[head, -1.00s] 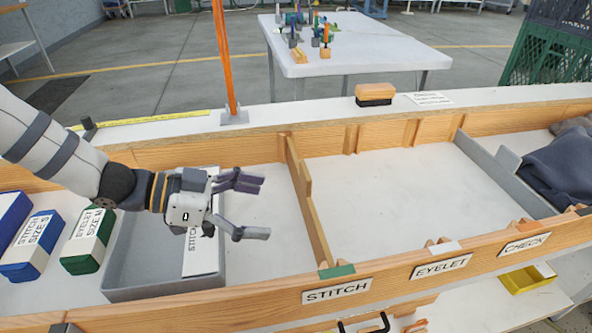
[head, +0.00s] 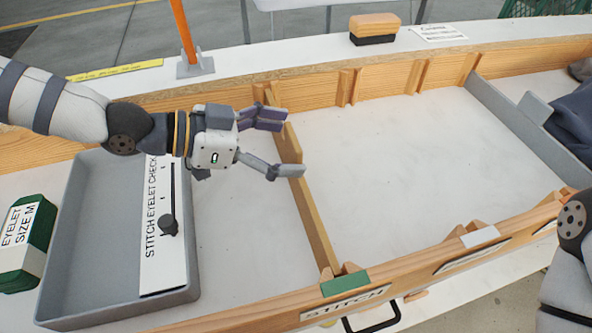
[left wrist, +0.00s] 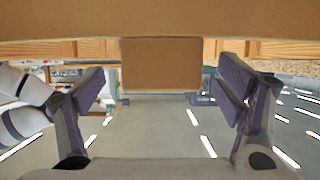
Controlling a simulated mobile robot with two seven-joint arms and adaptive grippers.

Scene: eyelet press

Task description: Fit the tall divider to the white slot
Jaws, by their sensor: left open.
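A wooden divider (head: 313,222) stands across the bench trough, its front end at the green marker (head: 345,283). The white marker (head: 480,237) is on the front rail to its right, with a gap between wooden cleats there. My left gripper (head: 280,146) is open at the divider's raised middle part. Its fingertips reach to either side of that part in the head view; I cannot tell whether they touch it. In the left wrist view a brown panel (left wrist: 160,63) shows between the open fingers. My right gripper is out of view.
A grey tray (head: 78,240) with a labelled white strip lies left, beside a green box (head: 25,245). A grey divider (head: 515,120) and dark cloth (head: 580,112) are at right. An orange post (head: 183,30) and brush (head: 374,28) stand behind. The compartment floor between the dividers is clear.

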